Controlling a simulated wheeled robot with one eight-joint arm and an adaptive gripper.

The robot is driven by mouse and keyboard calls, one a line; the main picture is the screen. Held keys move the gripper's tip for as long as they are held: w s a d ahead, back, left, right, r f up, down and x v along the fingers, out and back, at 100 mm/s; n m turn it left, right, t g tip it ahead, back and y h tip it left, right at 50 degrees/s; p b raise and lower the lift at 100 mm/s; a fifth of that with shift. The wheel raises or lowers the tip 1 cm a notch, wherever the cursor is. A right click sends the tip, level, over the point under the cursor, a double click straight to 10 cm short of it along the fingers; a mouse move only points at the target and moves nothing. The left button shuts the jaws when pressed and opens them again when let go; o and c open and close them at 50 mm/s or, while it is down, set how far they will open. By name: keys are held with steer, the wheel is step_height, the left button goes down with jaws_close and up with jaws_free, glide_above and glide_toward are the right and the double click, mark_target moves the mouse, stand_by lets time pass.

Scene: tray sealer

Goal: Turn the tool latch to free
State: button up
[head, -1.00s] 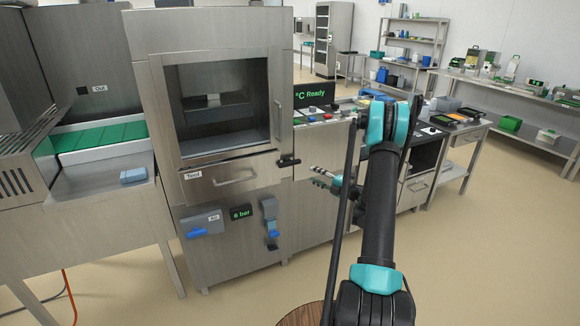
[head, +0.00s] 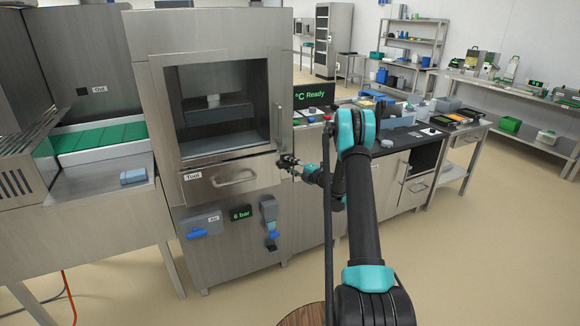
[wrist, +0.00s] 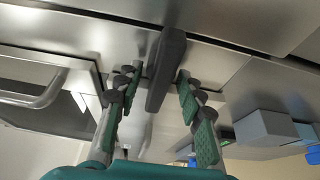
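The tool latch (wrist: 168,65) is a dark grey bar on the steel front. In the wrist view it lies between the two fingers of my gripper (wrist: 160,88), with its long side running roughly along them. The fingers, with green pads, are open, with a visible gap on each side of the latch. In the head view my gripper (head: 291,164) is at the right end of the drawer labelled Tool (head: 228,179) and largely covers the latch. Whether any fingertip touches it, and its exact angle, I cannot tell.
The drawer handle (head: 234,178) is left of my gripper; it also shows in the wrist view (wrist: 35,96). Above is the sealer's windowed door (head: 217,152). A green display (head: 314,95) and a worktop (head: 408,137) with bins stand to the right.

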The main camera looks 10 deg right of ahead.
steer(key=shift+c, duration=0.3)
jaws_close()
steer(key=shift+n, duration=0.3)
steer(key=n+g+h, duration=0.1)
steer(key=n, duration=0.2)
steer(key=shift+h, duration=0.3)
steer(key=n+h, duration=0.2)
steer(key=n, duration=0.1)
steer(key=shift+n, duration=0.4)
steer(key=n+h, duration=0.2)
steer(key=n, duration=0.1)
steer(key=n+h, duration=0.2)
steer(key=shift+n, duration=0.4)
